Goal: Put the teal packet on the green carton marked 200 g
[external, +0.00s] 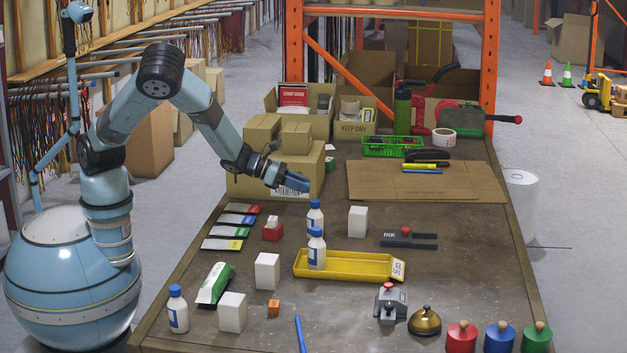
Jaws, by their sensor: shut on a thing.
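My gripper (291,183) reaches out to the right in front of the brown boxes at the back left of the table. It is shut on a small bluish thing that looks like the teal packet, but its outline blends with the fingers. A green and white carton (214,284) lies at the front left of the table, well apart from my gripper. It is the only clearly green carton I see; I cannot read a 200 g mark on it. Several flat packets with red, blue, green and yellow ends (228,231) lie in a row at the left.
White blocks (267,271) and white bottles (178,309) stand around the green carton. A yellow tray (340,266) with a bottle lies mid-table. Brown boxes (246,186) stand beside my gripper. A stapler-like grey device (391,304) and a bell (425,321) are front right.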

